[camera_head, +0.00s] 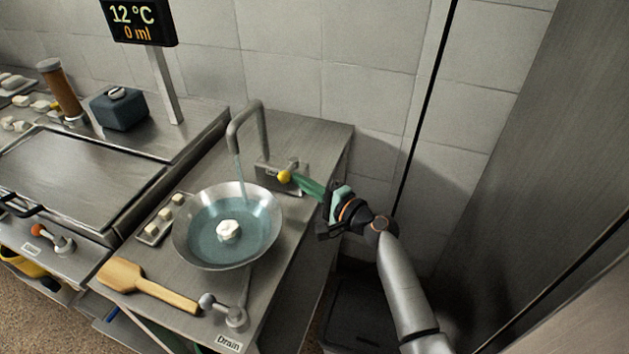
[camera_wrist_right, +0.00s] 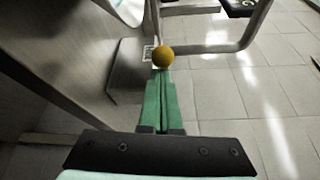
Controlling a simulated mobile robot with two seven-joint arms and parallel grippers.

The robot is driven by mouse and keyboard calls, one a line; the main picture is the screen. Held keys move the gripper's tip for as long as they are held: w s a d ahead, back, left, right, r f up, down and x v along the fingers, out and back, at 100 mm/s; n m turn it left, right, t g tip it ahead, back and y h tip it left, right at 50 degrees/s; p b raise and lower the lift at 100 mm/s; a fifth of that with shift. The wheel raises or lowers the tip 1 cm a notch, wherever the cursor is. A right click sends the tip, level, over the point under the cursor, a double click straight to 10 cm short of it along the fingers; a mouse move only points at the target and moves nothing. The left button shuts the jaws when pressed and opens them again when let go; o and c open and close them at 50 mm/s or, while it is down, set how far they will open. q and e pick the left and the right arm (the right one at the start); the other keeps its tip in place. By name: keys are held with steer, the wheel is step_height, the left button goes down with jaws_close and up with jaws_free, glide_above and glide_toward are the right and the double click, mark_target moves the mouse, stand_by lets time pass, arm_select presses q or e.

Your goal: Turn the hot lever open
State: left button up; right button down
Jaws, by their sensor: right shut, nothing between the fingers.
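A yellow ball knob (camera_head: 284,176) sits on the front of the grey tap box (camera_head: 266,178). It also shows in the right wrist view as a yellow ball (camera_wrist_right: 163,56). I cannot read the box's label well enough to tell hot from cold. My right gripper (camera_head: 303,182) has green fingers, shut with nothing between them. Their tips (camera_wrist_right: 161,74) point at the ball from the right and are at or very near it; contact is unclear. My left gripper is not in view.
A curved faucet (camera_head: 243,118) runs a thin stream into a metal pan (camera_head: 184,238) holding water and a white piece. A display (camera_head: 138,22) reads 12 °C and 0 ml. A wooden spatula (camera_head: 125,275) and drain lever (camera_head: 236,317) lie in front. A wall stands behind.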

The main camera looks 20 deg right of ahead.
steer(key=shift+a+r+y, duration=0.15)
steer(key=shift+a+y, duration=0.15)
steer(key=shift+a, duration=0.6)
steer(key=shift+r, duration=0.15)
steer(key=shift+s+d+f, duration=0.15)
steer(key=shift+s+f, duration=0.05)
steer(key=shift+s, duration=0.05)
steer(key=d+b+v, duration=0.1)
steer(key=v, duration=1.1)
